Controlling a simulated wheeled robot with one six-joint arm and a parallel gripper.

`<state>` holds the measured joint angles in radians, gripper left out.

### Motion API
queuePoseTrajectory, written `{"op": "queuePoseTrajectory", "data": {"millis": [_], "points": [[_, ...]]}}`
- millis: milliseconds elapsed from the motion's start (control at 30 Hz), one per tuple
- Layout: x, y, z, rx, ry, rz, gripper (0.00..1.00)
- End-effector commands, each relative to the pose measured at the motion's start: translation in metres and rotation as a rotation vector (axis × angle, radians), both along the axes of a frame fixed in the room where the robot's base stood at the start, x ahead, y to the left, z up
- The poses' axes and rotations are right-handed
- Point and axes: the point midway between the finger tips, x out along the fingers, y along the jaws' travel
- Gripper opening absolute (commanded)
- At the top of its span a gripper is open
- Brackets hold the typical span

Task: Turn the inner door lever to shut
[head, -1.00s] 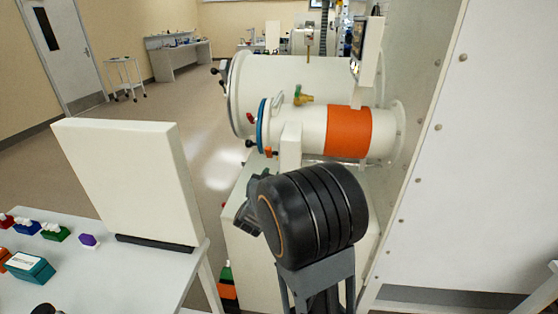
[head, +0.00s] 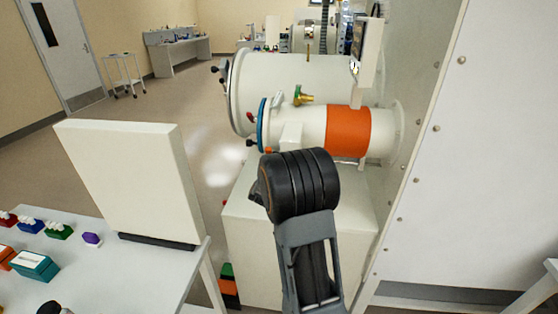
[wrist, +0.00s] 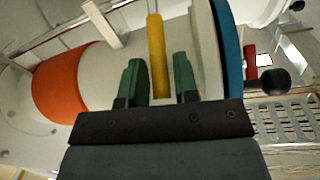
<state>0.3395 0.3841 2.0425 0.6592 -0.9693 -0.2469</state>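My gripper (wrist: 162,82) shows in the wrist view with two green fingers, open. A yellow bar-shaped lever (wrist: 155,45) stands between the fingers, with narrow gaps seeming to show on both sides. I cannot tell whether either finger touches it or whether it is the inner door lever. In the head view my black wrist hides the gripper and this lever. The small white chamber has an orange band (head: 348,131) and a blue ring (head: 261,125) at its left end; the band (wrist: 68,82) and ring (wrist: 230,50) also show in the wrist view.
A green and brass valve (head: 303,97) sits on top of the small chamber. A red lever with a black knob (wrist: 272,79) is beside the blue ring. A larger white cylinder (head: 290,80) lies behind. A table with an upright white panel (head: 135,180) stands at left.

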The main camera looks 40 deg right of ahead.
Motion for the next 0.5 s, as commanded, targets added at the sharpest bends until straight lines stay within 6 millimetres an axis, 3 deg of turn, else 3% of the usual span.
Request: {"op": "queuePoseTrajectory", "data": {"millis": [300,500], "points": [[-0.0001,0.0003,0.0001,0.0,0.0,0.0,0.01],[-0.0002,0.0004,0.0001,0.0,0.0,0.0,0.0]]}}
